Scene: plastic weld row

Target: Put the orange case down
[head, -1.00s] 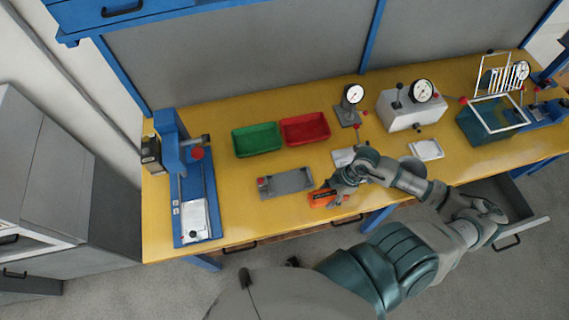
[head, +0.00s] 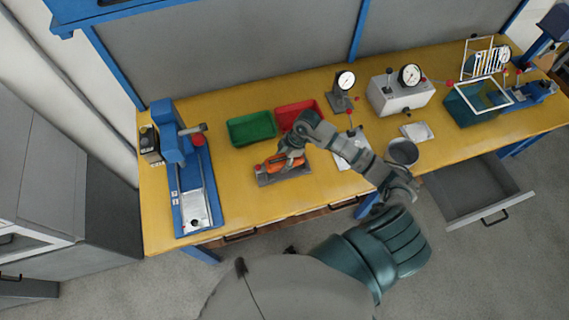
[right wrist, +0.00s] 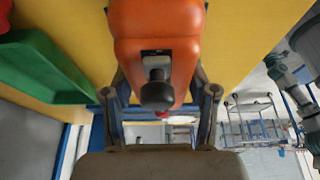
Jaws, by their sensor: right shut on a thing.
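The orange case (head: 281,164) is in my right gripper (head: 289,158), over the grey plate (head: 264,180) near the table's front edge. The head view does not show whether the case touches the plate. In the right wrist view the orange case (right wrist: 160,35) fills the top middle, with a dark round knob on its near end. The fingers stand on both sides of it. The gripper and forearm cover part of the case and plate. My left gripper is not in view.
A green bin (head: 251,129) and a red bin (head: 299,113) stand just behind the plate. A blue press (head: 186,180) is at the left. A dial gauge (head: 342,92) stands behind right. Bare table lies between press and plate. A drawer (head: 478,193) is open at the right front.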

